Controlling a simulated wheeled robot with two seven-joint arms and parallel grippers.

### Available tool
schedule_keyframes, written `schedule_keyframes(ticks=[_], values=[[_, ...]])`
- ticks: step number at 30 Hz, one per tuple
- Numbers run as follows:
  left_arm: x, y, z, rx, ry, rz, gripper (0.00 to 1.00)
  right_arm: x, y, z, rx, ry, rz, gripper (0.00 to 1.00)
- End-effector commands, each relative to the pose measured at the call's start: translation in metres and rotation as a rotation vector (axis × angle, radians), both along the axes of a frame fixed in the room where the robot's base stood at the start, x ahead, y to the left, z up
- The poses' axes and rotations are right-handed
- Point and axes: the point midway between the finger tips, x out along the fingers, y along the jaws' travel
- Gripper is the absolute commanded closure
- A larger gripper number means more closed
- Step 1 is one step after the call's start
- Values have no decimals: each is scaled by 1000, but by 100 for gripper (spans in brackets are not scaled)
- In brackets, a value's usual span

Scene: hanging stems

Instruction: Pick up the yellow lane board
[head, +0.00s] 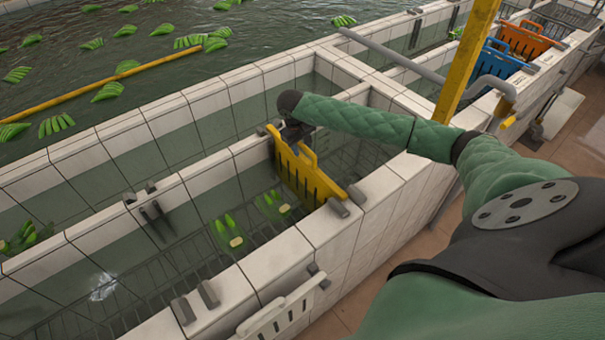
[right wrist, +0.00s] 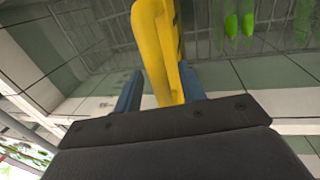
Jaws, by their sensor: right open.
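The yellow lane board (head: 308,178) stands upright across a tiled water channel, its ends at slots in the two walls. It is slotted and has a raised handle at its top edge. My right gripper (head: 294,130) is at the board's top, near its far end; the forearm hides part of it. In the right wrist view the board's handle (right wrist: 155,45) rises between the two blue fingers of the right gripper (right wrist: 160,90), which are open around it. My left gripper is not in view.
Tiled channel walls (head: 215,165) enclose the water, with green banana bunches (head: 275,205) in the channel. Blue (head: 495,68) and orange (head: 522,40) boards are farther right. A white slotted board (head: 285,318) hangs on the near wall.

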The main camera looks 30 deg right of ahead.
Motion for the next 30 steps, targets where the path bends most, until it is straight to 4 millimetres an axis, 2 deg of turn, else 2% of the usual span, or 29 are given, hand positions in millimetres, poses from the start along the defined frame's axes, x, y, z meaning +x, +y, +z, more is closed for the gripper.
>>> schedule_keyframes(ticks=[9,15,26,30], values=[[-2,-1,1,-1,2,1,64,0,-1,-4,0,0,0,60],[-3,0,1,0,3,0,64,0,-1,-4,0,0,0,99],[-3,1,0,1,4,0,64,1,-1,-1,0,-2,-1,100],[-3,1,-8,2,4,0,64,1,-1,8,1,-4,0,100]])
